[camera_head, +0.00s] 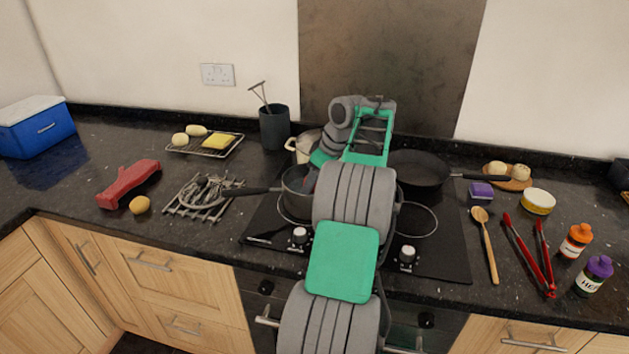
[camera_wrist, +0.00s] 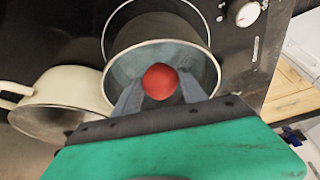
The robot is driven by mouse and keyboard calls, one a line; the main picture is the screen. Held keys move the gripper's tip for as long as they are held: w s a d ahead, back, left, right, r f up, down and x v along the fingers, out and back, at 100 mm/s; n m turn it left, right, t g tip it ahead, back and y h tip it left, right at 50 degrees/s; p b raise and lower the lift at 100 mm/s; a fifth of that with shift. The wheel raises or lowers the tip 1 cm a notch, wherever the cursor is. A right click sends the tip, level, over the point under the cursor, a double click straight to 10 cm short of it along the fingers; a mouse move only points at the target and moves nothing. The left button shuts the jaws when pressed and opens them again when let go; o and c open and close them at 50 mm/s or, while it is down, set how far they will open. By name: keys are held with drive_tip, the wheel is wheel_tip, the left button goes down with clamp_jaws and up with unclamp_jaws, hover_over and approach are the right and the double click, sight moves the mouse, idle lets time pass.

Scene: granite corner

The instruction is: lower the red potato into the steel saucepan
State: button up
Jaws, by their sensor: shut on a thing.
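The red potato (camera_wrist: 160,81) is held between the two fingers of my gripper (camera_wrist: 160,90), which is shut on it. In the wrist view the potato appears within the round opening of the steel saucepan (camera_wrist: 124,66). I cannot tell exactly how far it is above the pan's bottom. In the head view the saucepan (camera_head: 296,203) stands on the left part of the hob with its dark handle pointing left. My arm hides its right side and most of my gripper there.
A cream pot (camera_wrist: 52,92) stands close beside the saucepan; in the head view it is behind it (camera_head: 302,148). A black frying pan (camera_head: 420,170) is on the hob's right side. A wire trivet (camera_head: 195,208) lies left of the hob under the saucepan handle's side.

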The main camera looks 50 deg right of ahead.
drive_tip(key=shift+f+b, duration=2)
drive_tip(key=shift+f, duration=0.4)
idle(0.8)
drive_tip(key=o, duration=1.5)
drive_tip(key=shift+r, duration=0.1)
